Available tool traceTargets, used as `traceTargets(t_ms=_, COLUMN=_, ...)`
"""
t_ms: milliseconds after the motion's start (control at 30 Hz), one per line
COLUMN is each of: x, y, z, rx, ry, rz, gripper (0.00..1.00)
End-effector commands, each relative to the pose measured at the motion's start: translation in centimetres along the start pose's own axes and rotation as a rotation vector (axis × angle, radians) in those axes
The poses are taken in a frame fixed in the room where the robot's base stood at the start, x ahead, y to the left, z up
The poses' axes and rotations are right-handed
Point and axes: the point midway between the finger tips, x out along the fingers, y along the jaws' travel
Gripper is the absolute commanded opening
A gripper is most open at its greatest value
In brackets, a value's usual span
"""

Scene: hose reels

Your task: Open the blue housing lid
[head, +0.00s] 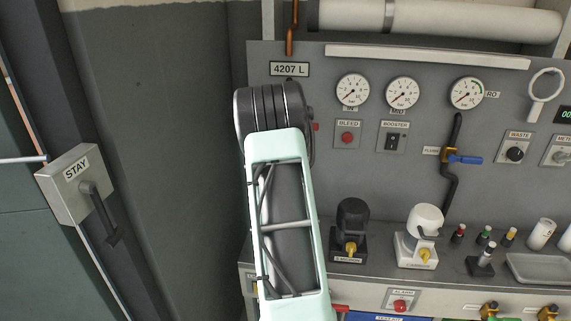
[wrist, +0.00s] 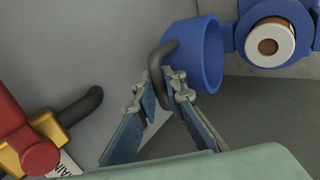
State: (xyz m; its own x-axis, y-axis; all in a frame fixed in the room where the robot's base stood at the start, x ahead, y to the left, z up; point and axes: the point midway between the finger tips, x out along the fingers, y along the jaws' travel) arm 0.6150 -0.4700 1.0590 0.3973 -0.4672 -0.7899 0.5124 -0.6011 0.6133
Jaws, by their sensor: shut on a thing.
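The blue housing lid (wrist: 203,58) shows in the wrist view as a round, cup-shaped cap standing to the left of the blue housing (wrist: 247,32). The lid is swung aside, so the housing's front is uncovered and a white-rimmed, brown-centred cylinder (wrist: 270,46) shows inside. A dark grey bent handle (wrist: 160,54) sticks out from the lid's left side. My gripper (wrist: 162,84) is shut on this handle, one finger on each side. In the head view, my arm hides the gripper, lid and housing.
A red and brass valve (wrist: 30,140) with a dark grey hose end sits left of my fingers in the wrist view. In the head view, a grey panel (head: 350,150) carries gauges and switches; a counter below holds small fittings. A STAY lever box (head: 75,180) is at left.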

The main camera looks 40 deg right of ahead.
Motion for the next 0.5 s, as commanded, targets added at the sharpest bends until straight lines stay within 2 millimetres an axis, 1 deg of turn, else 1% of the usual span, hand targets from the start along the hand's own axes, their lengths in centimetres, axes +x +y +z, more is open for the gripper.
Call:
traceTargets(t_ms=33, x=-0.19, y=0.53, z=-0.13, rx=0.000, ry=0.004, rz=0.011, gripper=0.00)
traceTargets(t_ms=367, x=-0.24, y=0.72, z=-0.19, rx=0.000, ry=0.005, rz=0.016, gripper=0.00)
traceTargets(t_ms=400, x=-0.25, y=0.74, z=-0.19, rx=0.000, ry=0.005, rz=0.016, gripper=0.10)
traceTargets(t_ms=500, x=-0.24, y=0.71, z=-0.19, rx=0.000, ry=0.005, rz=0.016, gripper=0.21)
